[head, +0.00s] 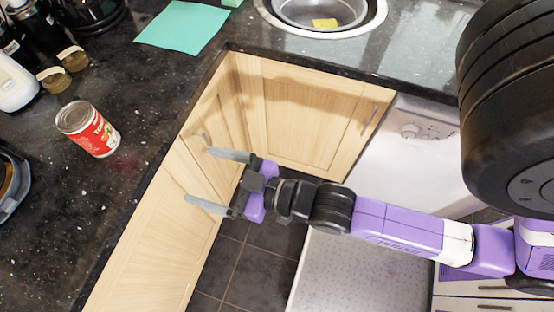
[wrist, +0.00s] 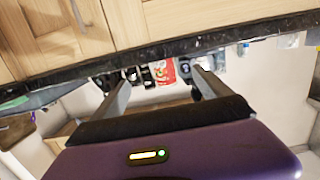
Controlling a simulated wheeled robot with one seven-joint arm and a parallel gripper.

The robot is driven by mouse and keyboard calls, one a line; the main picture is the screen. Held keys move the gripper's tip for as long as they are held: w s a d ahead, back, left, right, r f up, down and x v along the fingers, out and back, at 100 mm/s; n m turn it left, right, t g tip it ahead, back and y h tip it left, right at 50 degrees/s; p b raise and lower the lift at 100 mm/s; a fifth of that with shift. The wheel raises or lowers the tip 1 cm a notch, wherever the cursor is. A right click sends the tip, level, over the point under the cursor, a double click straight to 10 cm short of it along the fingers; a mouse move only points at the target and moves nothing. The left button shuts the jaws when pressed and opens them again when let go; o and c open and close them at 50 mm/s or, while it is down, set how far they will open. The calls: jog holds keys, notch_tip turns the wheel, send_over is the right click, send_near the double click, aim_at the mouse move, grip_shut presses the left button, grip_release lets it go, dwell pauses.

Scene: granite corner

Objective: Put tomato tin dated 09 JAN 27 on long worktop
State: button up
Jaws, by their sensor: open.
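A red tomato tin (head: 90,130) with a silver top stands on the dark speckled worktop (head: 60,220) at the left of the head view. Part of its label lettering shows, but I cannot read a date on it. The red tin also shows small in the wrist view (wrist: 163,71), seen between my fingers. My gripper (head: 216,177) is open and empty. It is apart from the tin, to its right, in front of the wooden cupboard doors and beyond the worktop's edge.
A green cloth (head: 183,26) lies on the worktop. Small jars (head: 73,58), dark bottles and a white container (head: 14,84) crowd the upper left. A dark-rimmed object (head: 12,185) is at the left edge. The worktop below the tin is clear.

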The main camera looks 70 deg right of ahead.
jog(key=s+r+g, duration=0.1)
jog(key=s+r, duration=0.1)
jog(key=s, duration=1.4)
jog(key=shift+s+g, duration=0.2)
jog(key=shift+g, duration=0.2)
